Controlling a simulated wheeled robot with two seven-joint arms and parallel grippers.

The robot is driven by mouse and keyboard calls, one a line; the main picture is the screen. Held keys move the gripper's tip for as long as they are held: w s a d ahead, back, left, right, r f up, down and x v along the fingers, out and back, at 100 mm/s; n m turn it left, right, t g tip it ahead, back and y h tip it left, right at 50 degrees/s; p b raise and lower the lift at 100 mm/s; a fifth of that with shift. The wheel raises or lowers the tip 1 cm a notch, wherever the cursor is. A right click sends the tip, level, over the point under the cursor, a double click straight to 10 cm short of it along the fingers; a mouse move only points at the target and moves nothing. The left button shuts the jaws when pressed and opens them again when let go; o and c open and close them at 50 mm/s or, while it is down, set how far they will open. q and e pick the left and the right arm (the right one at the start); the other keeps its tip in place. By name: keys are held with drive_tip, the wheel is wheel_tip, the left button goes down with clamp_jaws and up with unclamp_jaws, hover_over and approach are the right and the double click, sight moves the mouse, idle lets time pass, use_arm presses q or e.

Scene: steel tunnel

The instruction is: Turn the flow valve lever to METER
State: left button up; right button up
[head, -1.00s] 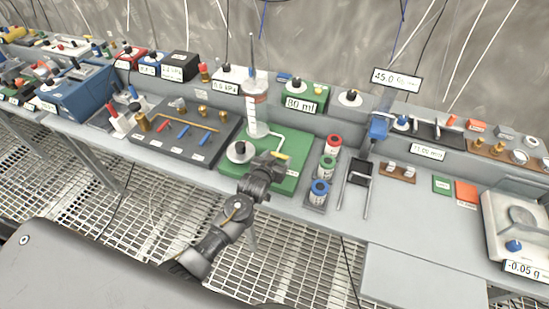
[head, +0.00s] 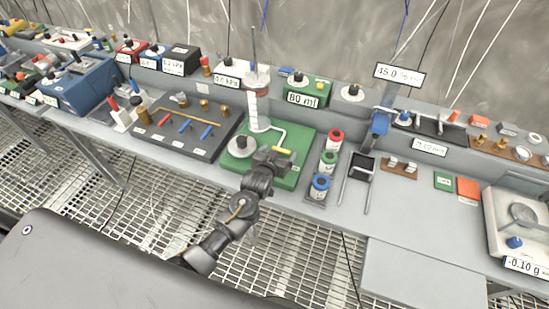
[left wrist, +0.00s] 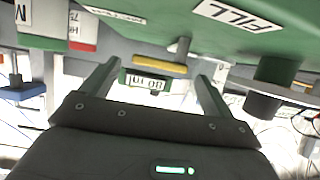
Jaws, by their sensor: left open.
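The yellow flow valve lever (head: 282,151) sits on the green board (head: 290,181), in front of a bent white tube. My left gripper (head: 273,157) is beside the lever at the board's front part, and its arm hides some of the board. In the left wrist view the yellow lever (left wrist: 160,67) lies crosswise between the two spread fingers of the left gripper (left wrist: 155,80), near their tips. I cannot tell whether a finger touches it. A FILL label (left wrist: 238,14) shows on the green surface beside the lever. I cannot read METER. My right gripper is not in view.
A black knob (head: 240,146) stands left of the lever, with a white column (head: 253,112) behind. Red, green and blue capped containers (head: 321,187) stand close on the right. A dark board of small levers (head: 185,130) is on the left. The bench front is open.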

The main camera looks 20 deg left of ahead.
use_arm(q)
drive_tip(key=b+v, duration=0.1)
drive_tip(key=v, duration=0.9)
drive_tip(key=shift+s+r, duration=0.1)
drive_tip(key=s+a+f+g, duration=0.2)
drive_tip(key=s+g, duration=0.1)
drive_tip(key=s, duration=0.6)
drive_tip(key=s+a+f+m+g, duration=0.1)
drive_tip(key=s+a+g, duration=0.25)
drive_tip(key=s, duration=0.55)
drive_tip(key=s+a+f+g, duration=0.2)
drive_tip(key=s+g, duration=0.2)
drive_tip(key=s, duration=0.5)
wheel_tip(320, 180, down, 29)
drive_tip(key=s+b, duration=0.2)
drive_tip(key=b, duration=0.1)
drive_tip(key=s+a+f+g+b, duration=0.2)
drive_tip(key=s+f, duration=1.3)
drive_tip(key=f, duration=0.2)
drive_tip(key=shift+s+a+f+m+y, duration=0.15)
drive_tip(key=shift+s+a+m+y, duration=0.2)
drive_tip(key=shift+s+m+y, duration=0.05)
